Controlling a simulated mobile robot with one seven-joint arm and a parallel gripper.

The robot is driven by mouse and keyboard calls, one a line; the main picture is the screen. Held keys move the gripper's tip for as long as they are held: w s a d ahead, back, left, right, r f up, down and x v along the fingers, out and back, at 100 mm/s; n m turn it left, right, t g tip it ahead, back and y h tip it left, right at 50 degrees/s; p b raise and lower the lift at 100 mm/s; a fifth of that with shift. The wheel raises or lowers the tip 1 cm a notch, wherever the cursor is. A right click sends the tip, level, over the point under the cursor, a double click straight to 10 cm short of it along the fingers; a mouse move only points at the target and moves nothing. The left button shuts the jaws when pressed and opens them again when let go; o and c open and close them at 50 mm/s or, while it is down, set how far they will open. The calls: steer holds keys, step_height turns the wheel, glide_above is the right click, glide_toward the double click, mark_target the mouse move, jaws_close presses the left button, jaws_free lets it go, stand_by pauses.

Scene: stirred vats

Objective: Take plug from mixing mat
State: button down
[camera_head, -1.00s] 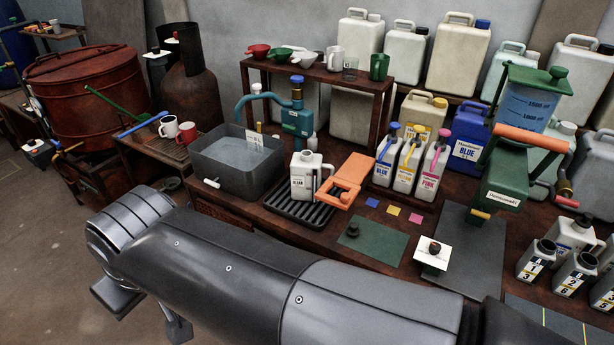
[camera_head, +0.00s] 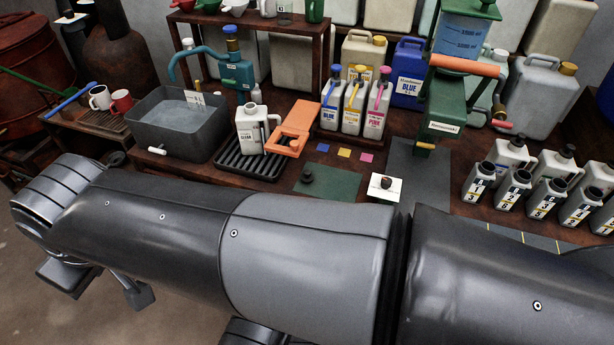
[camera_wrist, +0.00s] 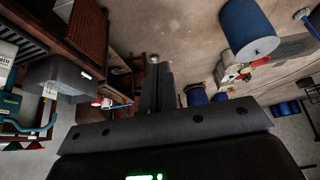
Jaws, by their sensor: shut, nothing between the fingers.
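A small dark plug (camera_head: 307,176) stands on the left part of the green mixing mat (camera_head: 343,186) near the bench's front edge. The plug and the mat do not show clearly in the wrist view.
A white card (camera_head: 378,195) with a dark brown knob stands just right of the mat. Behind are an orange clamp-like piece (camera_head: 292,132), a white jug (camera_head: 250,135) on a black rack and colour bottles (camera_head: 352,105). Numbered bottles (camera_head: 513,187) stand at right.

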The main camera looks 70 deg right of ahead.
stand_by(0.4)
steer(key=c, duration=0.8)
jaws_free()
